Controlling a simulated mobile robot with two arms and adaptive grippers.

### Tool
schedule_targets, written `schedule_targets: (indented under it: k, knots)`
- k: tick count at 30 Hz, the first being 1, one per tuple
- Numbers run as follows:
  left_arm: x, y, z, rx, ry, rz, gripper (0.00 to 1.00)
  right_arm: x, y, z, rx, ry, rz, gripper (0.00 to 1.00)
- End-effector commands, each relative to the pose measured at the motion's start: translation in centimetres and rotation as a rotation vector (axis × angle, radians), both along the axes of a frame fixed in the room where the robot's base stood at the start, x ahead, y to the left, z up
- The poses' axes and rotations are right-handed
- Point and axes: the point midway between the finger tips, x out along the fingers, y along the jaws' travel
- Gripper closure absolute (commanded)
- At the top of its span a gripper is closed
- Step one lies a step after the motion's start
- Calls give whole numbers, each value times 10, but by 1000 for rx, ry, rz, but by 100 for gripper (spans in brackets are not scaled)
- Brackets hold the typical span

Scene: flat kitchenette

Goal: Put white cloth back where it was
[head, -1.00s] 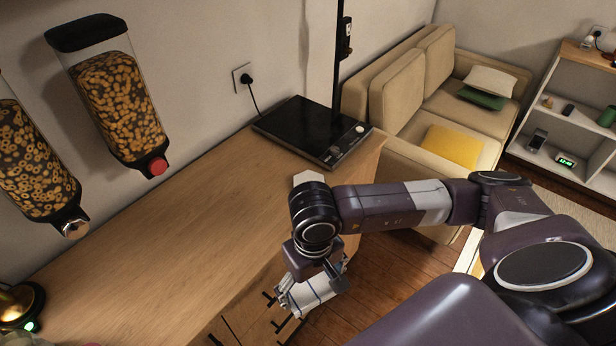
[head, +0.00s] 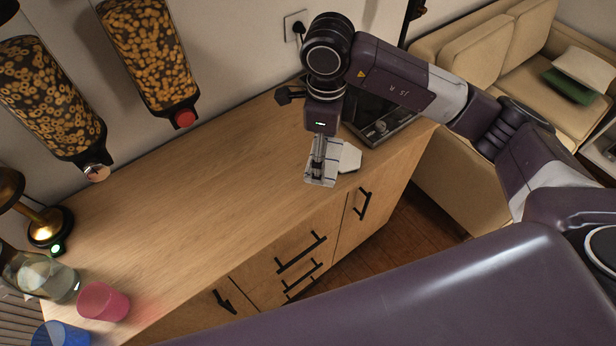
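My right gripper (head: 319,150), on the arm from the right, points down over the wooden counter (head: 200,200) near its front edge. It appears shut on the white cloth (head: 321,178), which has dark stripes and hangs at the fingertips. The cloth is at or just above the counter top; I cannot tell whether it touches. The fingers partly hide it. My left gripper is not in view.
A white angular object (head: 350,157) lies right beside the cloth. A black appliance (head: 380,125) stands behind it. Cereal dispensers (head: 150,55) hang on the wall. A lamp (head: 47,225), pink cup (head: 103,301) and blue cup (head: 62,334) stand at left. The counter's middle is clear.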

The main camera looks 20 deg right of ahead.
Motion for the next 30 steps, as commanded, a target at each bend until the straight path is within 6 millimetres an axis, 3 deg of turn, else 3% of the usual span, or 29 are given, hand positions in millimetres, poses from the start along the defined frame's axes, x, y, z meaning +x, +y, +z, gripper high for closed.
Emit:
schedule_targets:
  k: [9,18,23,30]
  knots:
    - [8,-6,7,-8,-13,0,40,32,14,54,28,-3,-704,40]
    - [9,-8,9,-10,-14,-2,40,42,22,78,36,7,-1054,40]
    - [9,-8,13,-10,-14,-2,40,42,22,62,32,13,-1088,40]
    - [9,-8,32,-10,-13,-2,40,41,22,1,31,12,-1088,40]
